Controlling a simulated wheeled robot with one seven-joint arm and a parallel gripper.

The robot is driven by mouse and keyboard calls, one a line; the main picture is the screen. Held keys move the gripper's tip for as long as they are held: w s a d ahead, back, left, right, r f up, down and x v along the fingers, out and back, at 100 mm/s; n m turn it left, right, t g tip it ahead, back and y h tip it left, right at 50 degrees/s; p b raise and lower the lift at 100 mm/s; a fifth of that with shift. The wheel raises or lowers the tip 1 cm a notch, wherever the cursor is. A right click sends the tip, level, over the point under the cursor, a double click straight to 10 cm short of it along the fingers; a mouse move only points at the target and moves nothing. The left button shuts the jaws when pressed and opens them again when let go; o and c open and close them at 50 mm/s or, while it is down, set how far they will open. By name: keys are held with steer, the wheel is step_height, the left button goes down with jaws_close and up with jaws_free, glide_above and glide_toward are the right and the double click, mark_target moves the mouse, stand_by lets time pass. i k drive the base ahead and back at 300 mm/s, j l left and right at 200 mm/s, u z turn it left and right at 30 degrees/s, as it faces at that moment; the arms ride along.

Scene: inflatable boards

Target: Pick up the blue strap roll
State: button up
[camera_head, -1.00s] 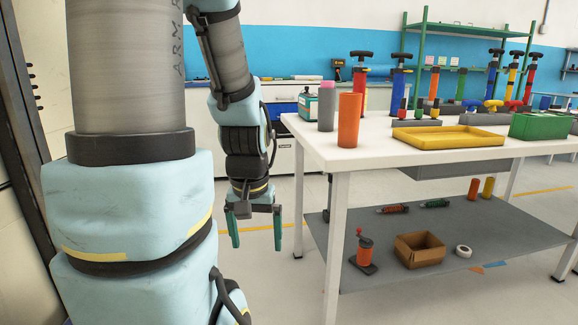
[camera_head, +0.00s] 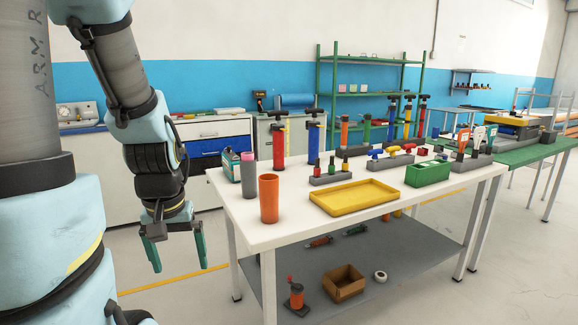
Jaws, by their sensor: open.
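I cannot pick out a blue strap roll for certain. A blue roll-like shape (camera_head: 297,100) lies on top of the grey cabinet at the back, too small to identify. My gripper (camera_head: 178,262) hangs pointing down, left of the white table, with its two green-lined fingers apart and nothing between them. It is in front of and below that blue shape, far from it.
The white table (camera_head: 290,216) holds an orange cylinder (camera_head: 269,198), a yellow tray (camera_head: 354,197), a green box (camera_head: 428,173), and several pumps and tools. Its lower shelf (camera_head: 392,268) holds a cardboard box (camera_head: 343,284). Open floor lies below my gripper.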

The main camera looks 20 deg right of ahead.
mark_target(440, 155)
steer(key=l+u, duration=0.15)
steer(key=l, duration=1.15)
steer(key=l+u, duration=0.1)
steer(key=l, duration=0.4)
steer(key=l+u, duration=0.15)
steer(key=l, duration=0.35)
steer(key=k+l+u, duration=0.1)
steer(key=l, duration=0.35)
steer(key=l+u, duration=0.1)
steer(key=l, duration=0.4)
steer(key=k+l+u, duration=0.1)
steer(key=l, duration=0.4)
steer(key=k+l+u, duration=0.15)
steer(key=l, duration=0.3)
steer(key=l+u, duration=0.1)
steer(key=l, duration=0.45)
steer(key=k+l+u, duration=0.1)
steer(key=l, duration=0.95)
steer(key=k+l+u, duration=0.15)
steer(key=l, duration=1.1)
